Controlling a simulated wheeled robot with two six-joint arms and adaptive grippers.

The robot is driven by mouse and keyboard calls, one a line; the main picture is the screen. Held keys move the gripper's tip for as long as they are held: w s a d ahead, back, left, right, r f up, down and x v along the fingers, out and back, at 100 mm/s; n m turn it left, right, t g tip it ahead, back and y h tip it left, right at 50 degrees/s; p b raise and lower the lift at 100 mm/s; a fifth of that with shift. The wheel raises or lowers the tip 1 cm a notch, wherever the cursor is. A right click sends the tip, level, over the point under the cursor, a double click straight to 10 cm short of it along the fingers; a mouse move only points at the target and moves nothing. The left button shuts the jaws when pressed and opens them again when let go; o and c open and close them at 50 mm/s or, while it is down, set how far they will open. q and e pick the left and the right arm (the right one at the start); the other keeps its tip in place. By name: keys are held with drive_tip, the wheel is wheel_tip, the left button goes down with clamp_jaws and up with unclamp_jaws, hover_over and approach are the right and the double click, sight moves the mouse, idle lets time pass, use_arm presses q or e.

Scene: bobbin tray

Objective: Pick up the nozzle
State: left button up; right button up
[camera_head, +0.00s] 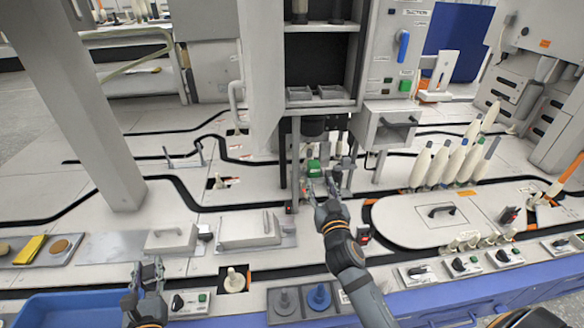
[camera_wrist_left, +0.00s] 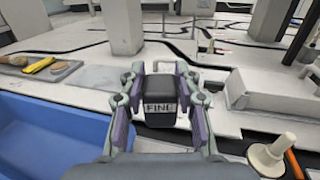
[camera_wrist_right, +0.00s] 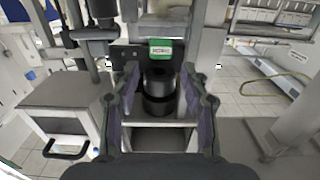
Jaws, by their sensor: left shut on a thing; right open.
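In the right wrist view, a black stepped cylinder (camera_wrist_right: 159,92), which looks like a nozzle, stands between my right gripper's open fingers (camera_wrist_right: 160,105). A green label (camera_wrist_right: 161,50) is above it; its small text is hard to read. In the head view my right gripper (camera_head: 326,185) is under the central machine, just in front of the green part (camera_head: 313,168). Whether its fingers touch the cylinder, I cannot tell. My left gripper (camera_head: 147,274) is low at the left, shut on a black block labelled FINE (camera_wrist_left: 159,92), which may be another nozzle.
A blue bin (camera_head: 70,298) lies beside and below my left gripper. A white peg (camera_head: 234,280) stands to its right. White bobbins (camera_head: 436,165) stand at the right. Machine posts (camera_head: 295,165) flank my right gripper closely. The pale worktop left of centre has free room.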

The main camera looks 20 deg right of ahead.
sight(315, 169)
use_arm(q)
drive_tip(key=shift+f+b, duration=0.4)
drive_tip(key=shift+f, duration=0.15)
use_arm(e)
drive_tip(key=x, duration=0.4)
drive_tip(key=shift+w+d+f, duration=0.1)
drive_tip(key=shift+w, duration=0.25)
use_arm(q)
wheel_tip(315, 169, down, 2)
drive_tip(key=shift+f+b, duration=0.1)
drive_tip(key=shift+b, duration=0.9)
use_arm(e)
drive_tip(key=x, duration=0.5)
drive_tip(key=shift+w+r, duration=0.15)
drive_tip(key=shift+r, duration=0.05)
drive_tip(key=c, duration=0.9)
drive_tip(key=shift+c, duration=0.2)
use_arm(q)
drive_tip(key=shift+r, duration=0.2)
use_arm(e)
drive_tip(key=shift+r, duration=0.15)
